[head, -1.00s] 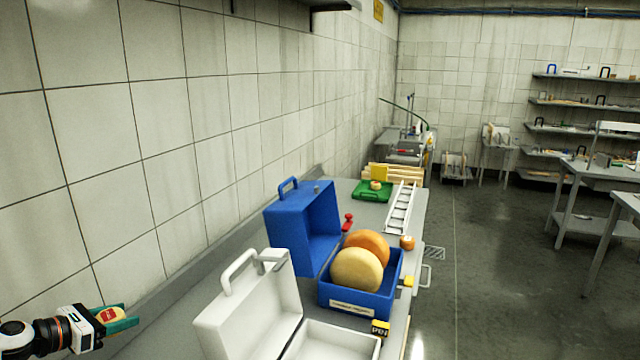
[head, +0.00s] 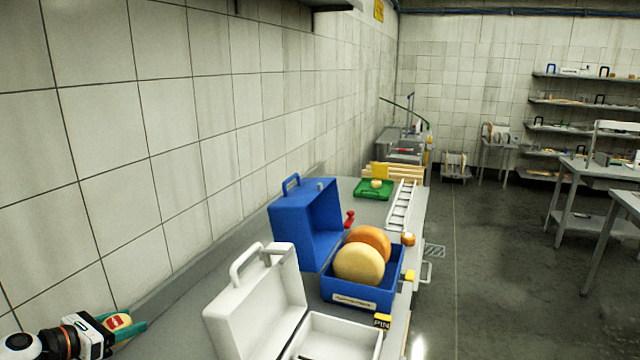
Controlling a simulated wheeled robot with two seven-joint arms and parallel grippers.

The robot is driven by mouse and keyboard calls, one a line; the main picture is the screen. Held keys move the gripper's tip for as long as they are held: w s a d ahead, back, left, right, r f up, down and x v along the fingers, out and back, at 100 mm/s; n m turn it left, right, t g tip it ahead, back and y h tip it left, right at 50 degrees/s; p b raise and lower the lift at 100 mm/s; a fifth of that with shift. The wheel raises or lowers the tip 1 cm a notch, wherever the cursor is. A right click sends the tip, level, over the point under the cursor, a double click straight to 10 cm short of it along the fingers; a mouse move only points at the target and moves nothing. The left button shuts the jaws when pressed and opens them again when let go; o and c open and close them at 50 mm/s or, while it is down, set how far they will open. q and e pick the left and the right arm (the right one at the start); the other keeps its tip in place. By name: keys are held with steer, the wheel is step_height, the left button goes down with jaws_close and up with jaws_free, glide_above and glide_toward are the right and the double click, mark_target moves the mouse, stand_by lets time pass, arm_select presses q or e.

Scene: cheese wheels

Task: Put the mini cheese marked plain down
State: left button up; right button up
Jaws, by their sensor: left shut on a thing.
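My left gripper (head: 128,330) is at the lower left, near the wall side of the counter. Its green fingers are shut on a small yellowish mini cheese (head: 117,321) with a red label. The label's wording is too small to read. The cheese is held left of the open white case (head: 245,305), and the gripper partly covers it. Another small cheese (head: 376,184) sits on a green board (head: 365,192) farther back. A small orange cheese (head: 408,239) is at the counter's right edge. My right gripper is not in view.
An open blue case (head: 333,290) holds a yellow and an orange cheese wheel (head: 358,263). A white rack (head: 402,206), a red object (head: 349,219) and a wooden crate (head: 408,174) are farther along the grey counter (head: 340,190). Shelves and tables stand at the right.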

arm_select(q)
steer(key=s+d+n+y, duration=0.1)
steer(key=s+d+y, duration=0.1)
steer(key=s+d, duration=0.3)
steer(key=s+d+r+n+t+y, duration=0.1)
steer(key=s+d, duration=0.4)
steer(key=d, duration=0.6)
steer(key=s+d+n+y, duration=0.2)
steer(key=s+d, duration=0.3)
steer(key=d, duration=0.3)
steer(key=shift+s+d+r+n+t+y, duration=0.3)
steer(key=shift+r+n, duration=0.1)
steer(key=shift+n, duration=0.2)
steer(key=shift+a, duration=0.1)
step_height(320, 180, down, 10)
steer(key=a+y+b, duration=0.1)
steer(key=a+b, duration=0.1)
steer(key=b, duration=0.8)
steer(key=shift+w+a+f, duration=0.15)
steer(key=shift+a, duration=0.1)
steer(key=shift+d, duration=0.1)
steer(key=shift+a, duration=0.2)
